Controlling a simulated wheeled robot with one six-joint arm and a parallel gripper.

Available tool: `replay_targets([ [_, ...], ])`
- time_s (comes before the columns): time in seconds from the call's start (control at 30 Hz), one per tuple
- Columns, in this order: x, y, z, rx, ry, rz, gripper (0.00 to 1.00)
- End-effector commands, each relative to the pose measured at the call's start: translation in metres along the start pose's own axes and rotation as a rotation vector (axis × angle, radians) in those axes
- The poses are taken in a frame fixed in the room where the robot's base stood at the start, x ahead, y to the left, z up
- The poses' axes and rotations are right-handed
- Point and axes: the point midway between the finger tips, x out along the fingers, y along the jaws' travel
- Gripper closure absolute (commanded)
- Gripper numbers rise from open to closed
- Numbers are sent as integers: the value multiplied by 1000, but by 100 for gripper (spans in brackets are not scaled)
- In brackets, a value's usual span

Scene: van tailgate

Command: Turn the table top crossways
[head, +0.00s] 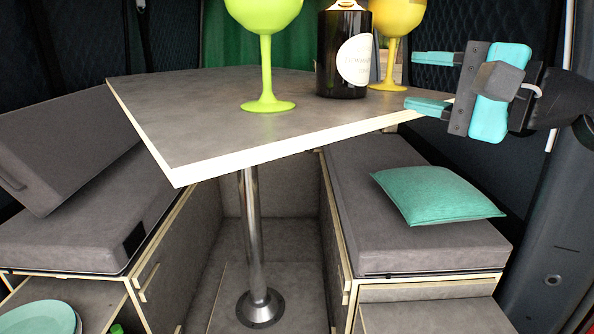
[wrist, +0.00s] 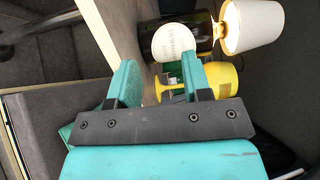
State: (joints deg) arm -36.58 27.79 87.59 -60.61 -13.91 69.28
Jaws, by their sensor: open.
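The grey table top (head: 200,115) with a pale edge stands askew on a metal post (head: 252,215), one corner pointing toward me. It also shows in the wrist view (wrist: 128,30), on the left. My gripper (head: 412,80) is open at the table's right edge, its teal fingers one above the other. The lower finger overlaps the edge in the head view; the upper one is above the top. In the wrist view my gripper (wrist: 155,85) has the edge near its left finger. I cannot tell whether it touches the table. Nothing is gripped.
A green goblet (head: 265,60), a dark bottle (head: 330,60) and a yellow goblet (head: 397,20) stand on the top, the bottle and yellow goblet nearest my gripper. Cushioned benches flank the post; a teal pillow (head: 435,195) lies on the right one.

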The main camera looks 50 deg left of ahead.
Motion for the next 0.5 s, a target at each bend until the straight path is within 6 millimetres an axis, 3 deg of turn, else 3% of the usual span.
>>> replay_targets([
  [0.03, -7, 13, 28, 0, 18, -3, 55],
  [0.2, -39, 35, 98, -9, 94, 0, 55],
  [0.33, -62, 52, 132, -17, 131, 6, 55],
  [0.5, -72, 60, 148, -22, 150, 11, 55],
])
